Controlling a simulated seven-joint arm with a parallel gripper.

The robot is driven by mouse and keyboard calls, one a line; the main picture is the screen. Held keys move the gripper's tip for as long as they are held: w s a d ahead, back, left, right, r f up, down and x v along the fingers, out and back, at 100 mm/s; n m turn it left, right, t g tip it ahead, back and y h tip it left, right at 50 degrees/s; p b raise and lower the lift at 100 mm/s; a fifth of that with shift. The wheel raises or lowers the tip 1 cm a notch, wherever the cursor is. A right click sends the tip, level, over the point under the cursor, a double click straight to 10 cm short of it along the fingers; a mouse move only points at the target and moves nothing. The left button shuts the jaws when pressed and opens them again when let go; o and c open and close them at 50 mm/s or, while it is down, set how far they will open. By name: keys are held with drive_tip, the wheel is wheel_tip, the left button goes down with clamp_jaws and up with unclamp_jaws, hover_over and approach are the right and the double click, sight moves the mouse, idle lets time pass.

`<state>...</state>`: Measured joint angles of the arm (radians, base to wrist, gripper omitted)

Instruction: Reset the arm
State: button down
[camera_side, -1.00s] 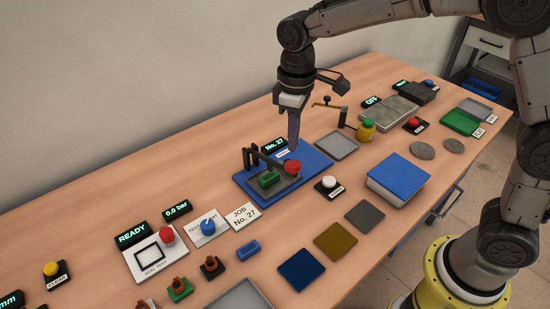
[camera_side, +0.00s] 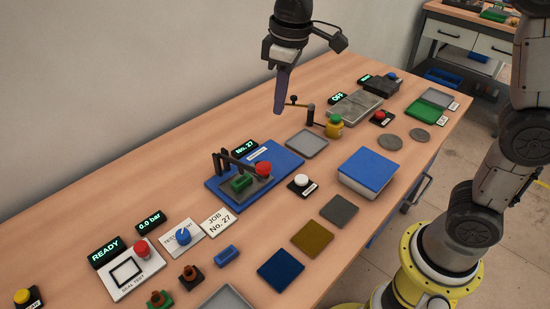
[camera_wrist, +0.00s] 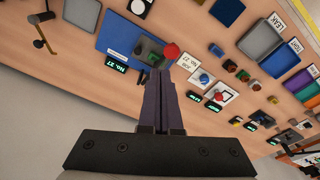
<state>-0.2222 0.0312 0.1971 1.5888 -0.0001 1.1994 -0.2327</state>
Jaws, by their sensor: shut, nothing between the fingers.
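My gripper (camera_side: 279,108) is shut and empty. In the side view it hangs in the air, fingers pointing down, above the bench behind the blue base plate. In the wrist view the shut fingers (camera_wrist: 159,75) fill the lower middle and cover part of the bench. The blue base plate (camera_side: 283,162) carries a black clamp with a red knob (camera_side: 263,169) and a green block (camera_side: 241,183). It also shows in the wrist view (camera_wrist: 117,32). My fingers are apart from all of these.
A blue-topped box (camera_side: 369,168), flat coloured pads and several buttons lie on the bench. A READY display (camera_side: 105,252) is at the left. The air around my gripper is clear.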

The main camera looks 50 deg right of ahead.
drive_tip(key=s+d+r+m+t, duration=0.1)
drive_tip(key=s+d+r+t, duration=0.1)
drive_tip(key=s+d+r, duration=0.3)
drive_tip(key=s+d+f+m+t, duration=0.1)
drive_tip(key=s+f+m, duration=0.1)
drive_tip(key=s, duration=0.6)
drive_tip(key=s+d+f+m+t, duration=0.1)
drive_tip(key=s+d+f+m, duration=0.1)
drive_tip(key=s+f, duration=0.3)
drive_tip(key=s, duration=0.3)
drive_tip(key=shift+s+d+f, duration=0.25)
drive_tip(key=shift+s+d, duration=0.05)
drive_tip(key=shift+s, duration=0.1)
